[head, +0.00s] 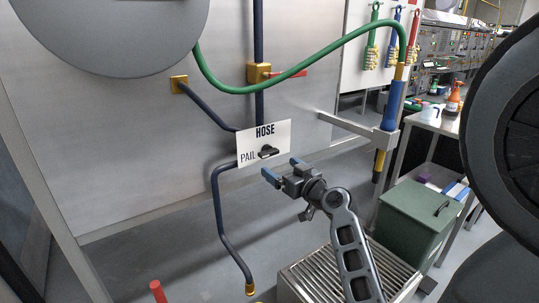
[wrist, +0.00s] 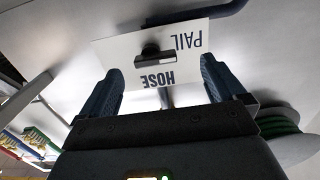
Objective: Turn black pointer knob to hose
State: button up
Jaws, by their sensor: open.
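The black pointer knob (head: 268,152) sits on a white label plate (head: 281,138) on the metal panel. HOSE is printed above the knob and PAIL to its left. The knob lies roughly sideways, in line with PAIL. My gripper (head: 281,168) is open and empty, just in front of and below the plate in the head view. In the wrist view the plate is upside down, and the knob (wrist: 155,57) appears between and beyond the blue fingertips (wrist: 160,72). The fingers look apart from the knob.
A green hose (head: 290,76) loops across the panel to a blue-handled nozzle (head: 391,105) in a bracket at the right. A valve with a red handle (head: 288,76) is above the plate. A dark blue pipe (head: 222,215) runs below it. A green box (head: 415,218) stands at right.

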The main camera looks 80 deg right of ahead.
aim_at(270, 156)
jog(key=shift+s+d+r+p+x, duration=0.1)
jog(key=shift+d+r+p+x, duration=0.15)
jog(key=shift+x, duration=1.1)
jog(key=shift+s+r+p+x, duration=0.1)
jog(key=shift+p+x, duration=0.3)
jog(key=shift+x, duration=0.95)
jog(key=shift+s+d+r+p+x, duration=0.1)
jog(key=shift+d+r+p+x, duration=0.15)
jog(key=shift+x, duration=1.1)
jog(key=shift+a, duration=0.15)
jog(key=c, duration=1)
jog(key=shift+o, duration=0.2)
